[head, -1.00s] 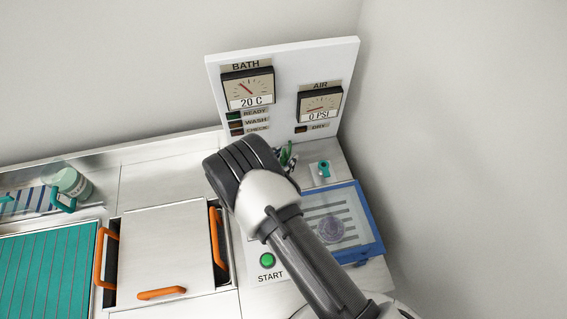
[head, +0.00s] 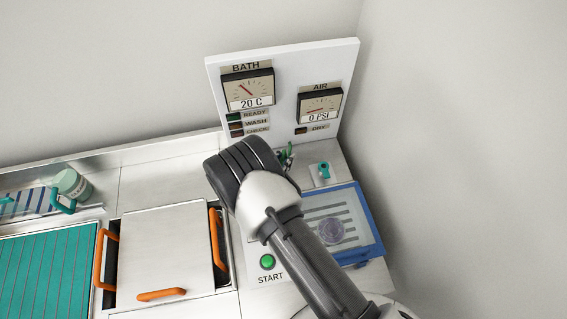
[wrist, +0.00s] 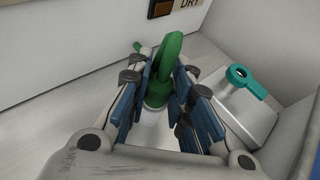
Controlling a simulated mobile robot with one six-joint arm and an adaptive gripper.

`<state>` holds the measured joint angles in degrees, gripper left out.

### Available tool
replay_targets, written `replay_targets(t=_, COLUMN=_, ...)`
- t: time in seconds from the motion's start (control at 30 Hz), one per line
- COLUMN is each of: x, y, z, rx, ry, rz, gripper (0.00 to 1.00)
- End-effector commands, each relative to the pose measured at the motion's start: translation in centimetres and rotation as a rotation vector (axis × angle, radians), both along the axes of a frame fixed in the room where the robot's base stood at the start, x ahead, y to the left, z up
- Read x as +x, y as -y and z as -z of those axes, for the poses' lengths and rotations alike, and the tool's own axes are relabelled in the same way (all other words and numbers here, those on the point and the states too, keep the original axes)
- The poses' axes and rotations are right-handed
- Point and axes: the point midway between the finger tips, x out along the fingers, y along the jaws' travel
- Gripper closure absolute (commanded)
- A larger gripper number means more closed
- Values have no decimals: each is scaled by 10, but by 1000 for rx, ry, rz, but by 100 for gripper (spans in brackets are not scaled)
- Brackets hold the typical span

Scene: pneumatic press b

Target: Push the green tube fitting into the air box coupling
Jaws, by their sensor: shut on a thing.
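In the wrist view my gripper (wrist: 164,98) is shut on the green tube fitting (wrist: 168,50), with its blue-padded fingers on either side of the fitting's lower part. In the head view a bit of green (head: 287,157) shows behind my wrist, and the arm hides the rest.
A teal valve handle (wrist: 244,80) sits on a grey block right of the gripper. The gauge panel (head: 283,90) stands close behind; the AIR gauge reads 0 PSI. A blue-framed box (head: 374,222), green START button (head: 267,262) and lidded bath (head: 165,245) lie nearby.

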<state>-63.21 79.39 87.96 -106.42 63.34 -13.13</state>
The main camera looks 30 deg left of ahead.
Motion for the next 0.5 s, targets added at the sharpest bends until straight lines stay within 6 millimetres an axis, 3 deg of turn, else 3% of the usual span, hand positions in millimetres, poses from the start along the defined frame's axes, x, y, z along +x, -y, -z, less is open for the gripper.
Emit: replay_targets(t=0.5, x=0, y=0, z=-11, rx=0, ry=0, rz=0, gripper=100)
